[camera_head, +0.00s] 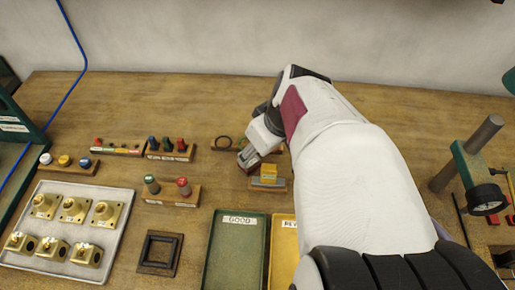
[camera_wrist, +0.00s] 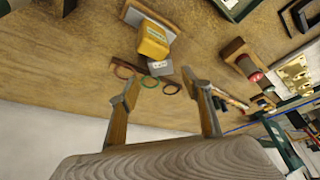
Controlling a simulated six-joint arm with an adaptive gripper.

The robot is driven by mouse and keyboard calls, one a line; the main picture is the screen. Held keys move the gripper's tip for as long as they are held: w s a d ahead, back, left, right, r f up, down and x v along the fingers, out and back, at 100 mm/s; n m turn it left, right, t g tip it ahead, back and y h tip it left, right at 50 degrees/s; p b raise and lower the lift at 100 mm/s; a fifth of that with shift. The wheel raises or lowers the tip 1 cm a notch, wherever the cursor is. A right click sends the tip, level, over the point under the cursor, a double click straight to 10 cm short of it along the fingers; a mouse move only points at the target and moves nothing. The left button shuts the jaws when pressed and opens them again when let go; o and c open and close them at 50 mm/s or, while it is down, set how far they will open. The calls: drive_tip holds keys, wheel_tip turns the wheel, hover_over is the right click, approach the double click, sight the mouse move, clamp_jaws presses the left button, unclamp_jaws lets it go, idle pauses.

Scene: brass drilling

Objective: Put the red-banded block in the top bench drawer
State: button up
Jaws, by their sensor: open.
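My gripper (camera_wrist: 165,90) is open, with its two fingers apart and nothing between them in the wrist view. In the head view my gripper (camera_head: 250,157) is low over the back middle of the bench, just behind a yellow block (camera_head: 268,171) on a small wooden stand. The yellow block also shows in the wrist view (camera_wrist: 153,38), with a grey labelled block (camera_wrist: 158,67) beside it. I cannot make out a red band on either block. No bench drawer shows in either view; my arm hides part of the bench's right side.
A green tray (camera_head: 235,255) marked GOOD and a yellow tray (camera_head: 282,243) stand in front. A grey tray (camera_head: 115,221) of brass parts is at left. Wooden racks (camera_head: 171,196) hold coloured plugs. A press with a gauge (camera_head: 486,199) stands at right.

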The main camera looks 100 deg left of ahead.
drive_tip(key=shift+o, duration=0.4)
drive_tip(key=shift+w+d+f+m+g+y, duration=0.15)
drive_tip(key=shift+d+f+m+g+y, duration=0.3)
drive_tip(key=shift+m, duration=5.55)
drive_tip(key=shift+w+d+f+m+g+y, duration=0.2)
drive_tip(key=shift+d+m+g+y, duration=0.3)
drive_tip(key=shift+m, duration=5.5)
drive_tip(key=shift+w+d+f+m+g+y, duration=0.25)
drive_tip(key=shift+m+g+y, duration=0.4)
drive_tip(key=shift+m, duration=5.35)
drive_tip(key=shift+s, duration=0.1)
